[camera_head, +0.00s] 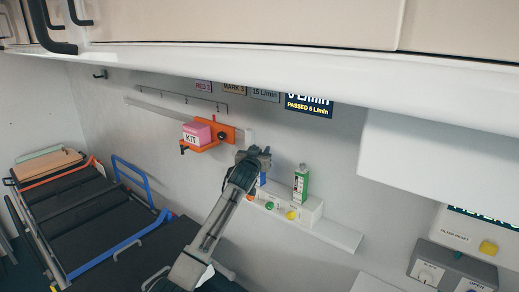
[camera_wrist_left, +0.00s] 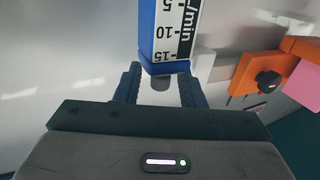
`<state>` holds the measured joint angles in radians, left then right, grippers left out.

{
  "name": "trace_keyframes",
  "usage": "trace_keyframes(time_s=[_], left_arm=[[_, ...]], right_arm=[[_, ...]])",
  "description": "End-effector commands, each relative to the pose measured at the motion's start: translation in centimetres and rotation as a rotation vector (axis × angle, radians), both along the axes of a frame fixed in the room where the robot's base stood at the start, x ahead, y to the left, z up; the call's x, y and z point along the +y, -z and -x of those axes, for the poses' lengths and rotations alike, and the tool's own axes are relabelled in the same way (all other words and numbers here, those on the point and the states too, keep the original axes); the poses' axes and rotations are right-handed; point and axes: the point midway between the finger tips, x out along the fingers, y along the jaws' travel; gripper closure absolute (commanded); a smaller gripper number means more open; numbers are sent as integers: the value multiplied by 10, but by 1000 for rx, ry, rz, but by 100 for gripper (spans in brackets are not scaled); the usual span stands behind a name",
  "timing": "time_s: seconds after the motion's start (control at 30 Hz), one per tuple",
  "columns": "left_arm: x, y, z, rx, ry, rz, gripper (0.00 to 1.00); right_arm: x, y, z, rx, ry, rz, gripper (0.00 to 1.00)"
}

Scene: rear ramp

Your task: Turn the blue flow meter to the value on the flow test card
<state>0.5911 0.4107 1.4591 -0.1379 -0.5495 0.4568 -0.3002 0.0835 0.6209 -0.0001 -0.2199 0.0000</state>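The blue flow meter (camera_wrist_left: 165,38) shows in the left wrist view, with a white scale marked L/min, 5, 10 and 15. A short grey knob (camera_wrist_left: 160,83) sits at its end. My left gripper (camera_wrist_left: 160,92) is open, with one dark blue finger on each side of the knob; I cannot tell whether they touch it. In the head view my left gripper (camera_head: 256,157) is at the wall and mostly hides the meter. A dark card (camera_head: 309,104) reads "PASSED 5 L/min" under a larger, partly hidden L/min line. My right gripper is not in view.
Cards reading RED 3, MARK 3 and 15 L/min (camera_head: 265,94) hang beside it. An orange bracket (camera_head: 222,134) holds a pink kit box (camera_head: 196,134). A stretcher (camera_head: 85,215) stands at left.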

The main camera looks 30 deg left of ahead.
Motion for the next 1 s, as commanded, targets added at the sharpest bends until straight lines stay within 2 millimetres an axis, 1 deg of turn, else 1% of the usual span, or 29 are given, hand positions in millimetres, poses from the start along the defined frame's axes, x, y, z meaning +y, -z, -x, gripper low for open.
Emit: trace_keyframes(time_s=[0.23,0.27,0.3,0.43,0.77,1.0], left_arm=[[0,0,-1,0,0,0,64],[0,0,-1,0,0,0,66],[0,0,-1,0,0,0,74],[0,0,-1,0,0,0,99],[1,0,-1,1,15,-1,100],[1,0,0,0,87,-1,100]], right_arm=[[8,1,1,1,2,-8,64],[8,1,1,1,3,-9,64],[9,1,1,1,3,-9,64],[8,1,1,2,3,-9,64],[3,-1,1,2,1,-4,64],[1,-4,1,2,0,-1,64]])
